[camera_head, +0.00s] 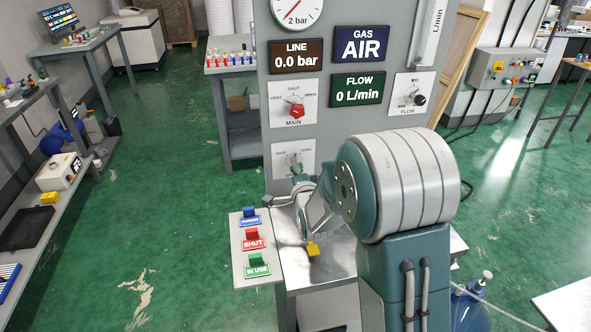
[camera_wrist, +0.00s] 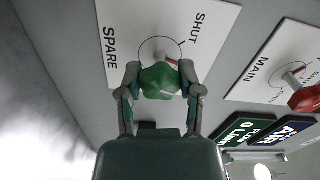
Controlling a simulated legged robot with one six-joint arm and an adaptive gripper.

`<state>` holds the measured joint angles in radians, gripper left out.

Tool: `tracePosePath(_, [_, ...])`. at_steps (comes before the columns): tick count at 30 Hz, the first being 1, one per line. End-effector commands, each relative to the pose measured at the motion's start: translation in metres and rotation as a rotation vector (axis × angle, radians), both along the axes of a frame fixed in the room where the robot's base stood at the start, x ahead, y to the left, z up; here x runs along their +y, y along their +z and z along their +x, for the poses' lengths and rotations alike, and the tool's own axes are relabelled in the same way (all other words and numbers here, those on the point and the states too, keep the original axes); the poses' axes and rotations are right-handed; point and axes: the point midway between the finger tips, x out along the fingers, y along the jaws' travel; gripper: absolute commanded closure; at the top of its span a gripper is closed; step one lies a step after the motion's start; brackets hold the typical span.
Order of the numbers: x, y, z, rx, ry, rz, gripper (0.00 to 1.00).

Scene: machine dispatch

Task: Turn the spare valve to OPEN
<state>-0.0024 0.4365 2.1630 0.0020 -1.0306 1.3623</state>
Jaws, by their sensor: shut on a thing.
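The spare valve is a green knob (camera_wrist: 160,82) on a white plate (camera_wrist: 120,35) marked SPARE and SHUT in the wrist view. My gripper (camera_wrist: 160,76) has one finger on each side of the knob and is shut on it. A bit of red and pale metal shows behind the knob, by the plate's circle. I cannot clearly tell which way the knob points.
The red MAIN knob (camera_head: 295,112) sits above the spare plate and points down right. The FLOW knob (camera_head: 419,100) is to the right. The LINE display (camera_head: 297,56) reads 0.0 bar. Tags stand on a side shelf (camera_head: 240,233) below left, near a yellow piece (camera_head: 313,249).

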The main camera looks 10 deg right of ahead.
Motion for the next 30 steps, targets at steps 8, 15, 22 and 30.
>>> tracePosePath(8, [-0.0018, -0.0008, 0.0003, 0.003, -0.003, 0.247, 1.0])
tracePosePath(15, [-0.0024, -0.0014, 0.0001, 0.004, -0.004, 0.41, 1.0])
tracePosePath(22, [-0.0027, -0.0023, -0.0001, 0.006, -0.004, 0.502, 1.0])
tracePosePath(30, [-0.0031, -0.0032, -0.0004, 0.009, -0.006, 0.538, 1.0])
